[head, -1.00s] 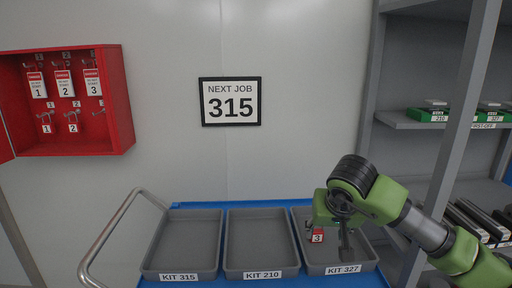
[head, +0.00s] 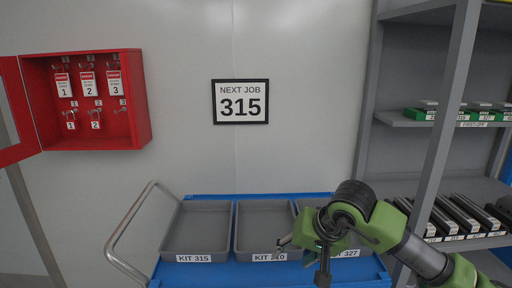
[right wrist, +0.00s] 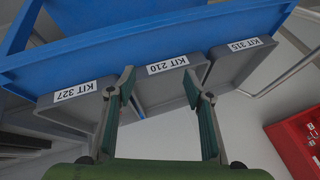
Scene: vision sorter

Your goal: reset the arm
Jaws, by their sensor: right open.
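My right gripper (head: 303,258) is open in front of the trays. Its two fingers also show apart in the right wrist view (right wrist: 160,85), with nothing between them. In the head view it overlaps the corner between the KIT 210 tray (head: 264,247) and the KIT 327 tray (head: 350,253). The inside of the KIT 327 tray is largely hidden behind my gripper and arm. The KIT 315 tray (head: 194,257) stands at the left and looks empty. My left gripper is not in view.
The trays stand on a blue cart (head: 225,275) with a metal handle (head: 127,220). A red open cabinet (head: 142,112) with numbered tags hangs at the left. A sign (head: 240,102) reads NEXT JOB 315. A grey shelf rack (head: 440,95) stands close to my right arm.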

